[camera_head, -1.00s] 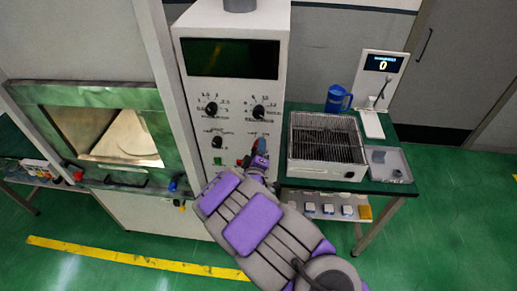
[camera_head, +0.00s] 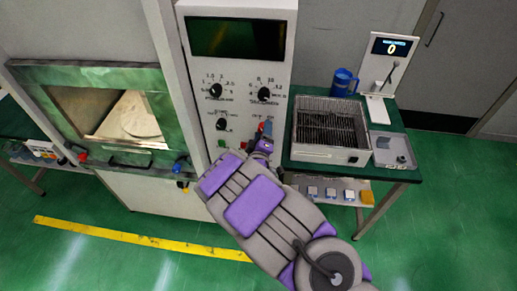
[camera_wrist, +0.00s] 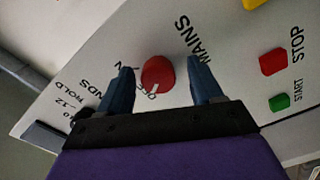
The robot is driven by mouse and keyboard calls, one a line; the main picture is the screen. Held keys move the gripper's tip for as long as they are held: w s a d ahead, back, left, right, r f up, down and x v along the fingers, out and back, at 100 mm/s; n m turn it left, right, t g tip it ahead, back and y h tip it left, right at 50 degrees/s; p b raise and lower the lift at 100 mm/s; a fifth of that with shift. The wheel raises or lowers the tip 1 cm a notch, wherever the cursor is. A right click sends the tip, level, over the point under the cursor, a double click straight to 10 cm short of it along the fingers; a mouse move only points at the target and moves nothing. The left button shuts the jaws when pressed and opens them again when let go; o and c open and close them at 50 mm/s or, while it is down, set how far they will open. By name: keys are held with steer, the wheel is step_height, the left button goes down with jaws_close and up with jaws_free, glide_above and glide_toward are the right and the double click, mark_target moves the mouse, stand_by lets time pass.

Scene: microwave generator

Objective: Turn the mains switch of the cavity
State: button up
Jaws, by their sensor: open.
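The mains switch is a round red knob (camera_wrist: 158,73) with a white mark, on the white panel beside the printed word MAINS in the wrist view. My gripper (camera_wrist: 158,84) is open, with one blue finger on each side of the knob and a gap on both sides. Whether the fingers reach down beside the knob is hard to tell. In the head view my gripper (camera_head: 264,137) is at the lower right of the cabinet's front panel (camera_head: 232,75), and a small red part shows there. The arm hides much of the lower panel.
A red stop button (camera_wrist: 273,61) and a green start button (camera_wrist: 280,102) sit right of my fingers. Black knobs (camera_head: 215,90) are higher on the panel. The cavity (camera_head: 110,110) is at left; a table with a grill box (camera_head: 325,155) and blue mug (camera_head: 342,82) is at right.

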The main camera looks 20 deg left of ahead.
steer(key=p+v, duration=0.2)
steer(key=v, duration=1.4)
steer(key=shift+s, duration=0.35)
steer(key=w+d+f+m+g+h+b, duration=0.3)
steer(key=d+m+g, duration=0.6)
steer(key=m, duration=0.1)
steer(key=s+d+r+m+g+b, duration=0.2)
steer(key=s+d+r+g, duration=0.3)
steer(key=s+d, duration=0.6)
steer(key=s+d+r+m+g+h+b, duration=0.1)
steer(key=s+d+r+m+g+b, duration=0.2)
steer(key=s+d, duration=0.9)
steer(key=s+r+g, duration=0.2)
steer(key=s+r, duration=0.2)
steer(key=s, duration=0.2)
steer(key=shift+d, duration=0.35)
